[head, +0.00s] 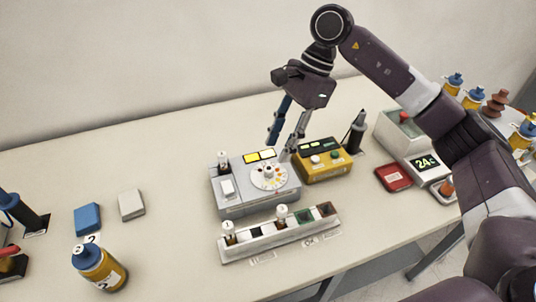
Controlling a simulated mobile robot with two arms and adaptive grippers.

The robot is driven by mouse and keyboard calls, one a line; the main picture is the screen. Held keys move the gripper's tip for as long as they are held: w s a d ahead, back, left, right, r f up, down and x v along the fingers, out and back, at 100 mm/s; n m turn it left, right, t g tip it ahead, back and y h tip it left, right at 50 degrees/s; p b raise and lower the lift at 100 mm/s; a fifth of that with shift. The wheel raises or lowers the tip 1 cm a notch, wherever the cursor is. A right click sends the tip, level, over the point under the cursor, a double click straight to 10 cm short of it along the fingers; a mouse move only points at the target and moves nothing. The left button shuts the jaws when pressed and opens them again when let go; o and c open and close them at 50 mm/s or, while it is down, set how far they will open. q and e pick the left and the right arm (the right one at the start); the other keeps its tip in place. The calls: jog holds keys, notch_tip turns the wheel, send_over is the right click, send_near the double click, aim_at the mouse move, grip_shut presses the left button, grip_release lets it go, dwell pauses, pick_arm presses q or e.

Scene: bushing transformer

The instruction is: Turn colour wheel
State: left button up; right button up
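The colour wheel is a white dial (268,177) with coloured dots, set on the top of a grey device (228,205) in the middle of the table. My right gripper (283,146) reaches down from the upper right, just behind and above the dial. Its two fingers are spread apart, with nothing visible between them. The tip of the right finger is close to the dial's back edge; I cannot tell whether it touches. My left gripper is not in view.
A yellow box (330,170) with buttons stands right of the grey device. A grey rack (260,245) with vials lies in front. A black pen-like tool (357,131), a red pad (393,178) and a display (426,163) are farther right.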

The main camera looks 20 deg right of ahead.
aim_at(269, 168)
jog(key=p+x, duration=0.1)
jog(key=x, duration=0.4)
jog(key=shift+s, duration=0.2)
jog(key=shift+a+f, duration=0.2)
jog(key=shift+f, duration=0.35)
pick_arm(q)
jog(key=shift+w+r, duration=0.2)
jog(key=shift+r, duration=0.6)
pick_arm(e)
grip_shut()
